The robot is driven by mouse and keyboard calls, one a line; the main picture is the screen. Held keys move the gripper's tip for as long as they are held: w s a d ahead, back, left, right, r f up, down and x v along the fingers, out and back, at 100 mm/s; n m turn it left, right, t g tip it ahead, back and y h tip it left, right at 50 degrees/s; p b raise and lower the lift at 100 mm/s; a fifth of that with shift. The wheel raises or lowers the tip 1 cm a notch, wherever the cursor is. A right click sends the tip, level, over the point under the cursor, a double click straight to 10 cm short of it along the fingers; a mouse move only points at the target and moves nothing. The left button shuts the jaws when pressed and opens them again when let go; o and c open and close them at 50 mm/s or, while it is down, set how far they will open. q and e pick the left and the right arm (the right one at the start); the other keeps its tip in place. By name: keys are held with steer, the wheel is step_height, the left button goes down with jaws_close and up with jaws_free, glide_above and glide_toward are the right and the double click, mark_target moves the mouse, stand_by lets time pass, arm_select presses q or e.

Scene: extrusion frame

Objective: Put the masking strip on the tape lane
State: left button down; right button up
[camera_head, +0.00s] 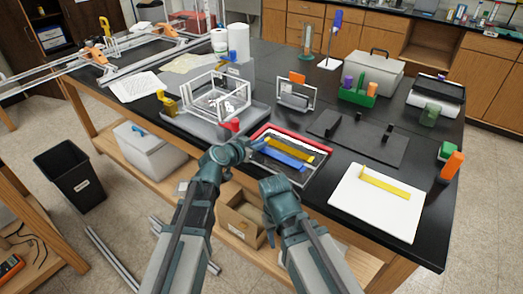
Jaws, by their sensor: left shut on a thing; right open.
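A shallow tray (303,174) near the front edge of the black table holds a red strip (300,137), a yellow strip (290,150) and a blue strip (287,161). My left gripper (260,146) is shut at the left end of these strips. It appears to hold the yellow one, probably the masking strip, but the contact is too small to be sure. A white board (376,212) at the right bears a yellow band (385,183), possibly the tape lane. My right gripper (270,184) is open and empty, low in front of the tray; its fingers are hardly visible.
A grey tray with a white wire frame (216,97) stands left of the strips. A dark mat (365,143) with small black parts lies behind the white board. The table's front edge is close.

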arm_select(q)
steer(key=shift+f, duration=0.1)
steer(key=c, duration=1.4)
jaws_free()
steer(key=shift+f, duration=0.1)
steer(key=shift+c, duration=0.2)
steer(key=o, duration=0.4)
